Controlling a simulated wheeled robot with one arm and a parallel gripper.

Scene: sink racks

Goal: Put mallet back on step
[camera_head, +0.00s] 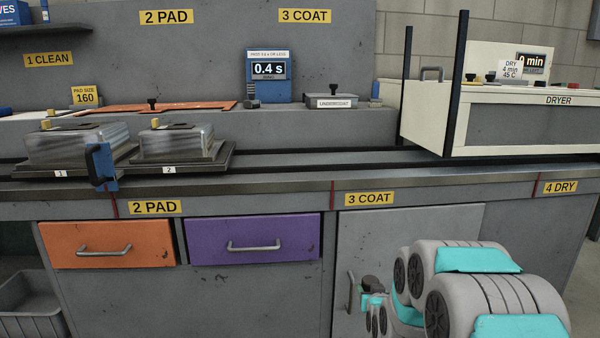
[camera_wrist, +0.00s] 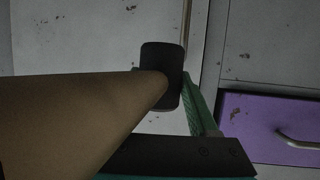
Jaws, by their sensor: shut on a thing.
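A brown, tapered round piece of the mallet (camera_wrist: 75,115) fills the left of the wrist view, and my gripper (camera_wrist: 178,95) is shut on it. The rest of the mallet is hidden or too close to make out. In the head view my gripper (camera_head: 372,288) is low, in front of the grey cabinet door below the counter, small and partly hidden by my arm. A raised grey ledge (camera_head: 320,124) runs along the back of the counter; I cannot tell whether it is the step.
Two metal blocks (camera_head: 78,143) stand on the left counter. A blue timer (camera_head: 268,77) and an undercoat box (camera_head: 338,101) sit on the ledge. The dryer (camera_head: 520,120) stands right. Orange (camera_head: 105,236) and purple (camera_head: 290,232) drawers have protruding handles. The right-middle counter is clear.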

